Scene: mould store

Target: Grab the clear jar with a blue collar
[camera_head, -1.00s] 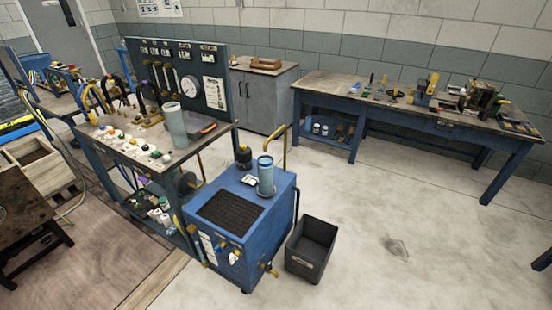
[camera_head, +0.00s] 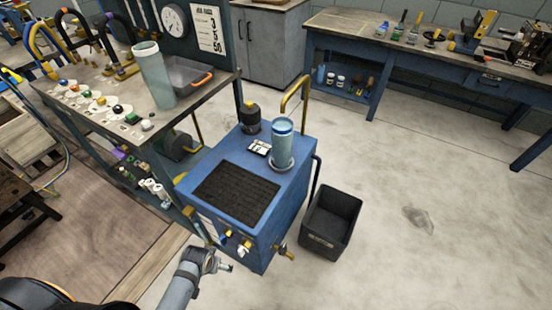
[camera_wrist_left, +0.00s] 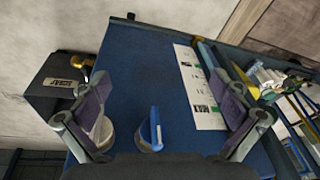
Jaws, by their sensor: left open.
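The clear jar with a blue collar (camera_head: 283,148) stands upright on top of the blue machine (camera_head: 294,182) in the head view, towards its back right. I cannot make the jar out in the left wrist view. My left gripper (camera_wrist_left: 163,105) is open in the left wrist view, its fingers wide apart with nothing gripped. It faces the machine's blue front panel (camera_wrist_left: 145,75), where a blue-and-white handle (camera_wrist_left: 155,130) and a pale round knob (camera_wrist_left: 105,130) show. In the head view, part of my arm is near the machine's lower front. My right gripper is not visible.
A black fitting (camera_head: 249,118) and a bent yellow pipe (camera_head: 295,92) stand beside the jar. An open dark bin (camera_head: 330,220) is on the floor to the right. A taller clear cylinder (camera_head: 154,78) stands on the left workbench (camera_head: 187,108). Floor further right is clear.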

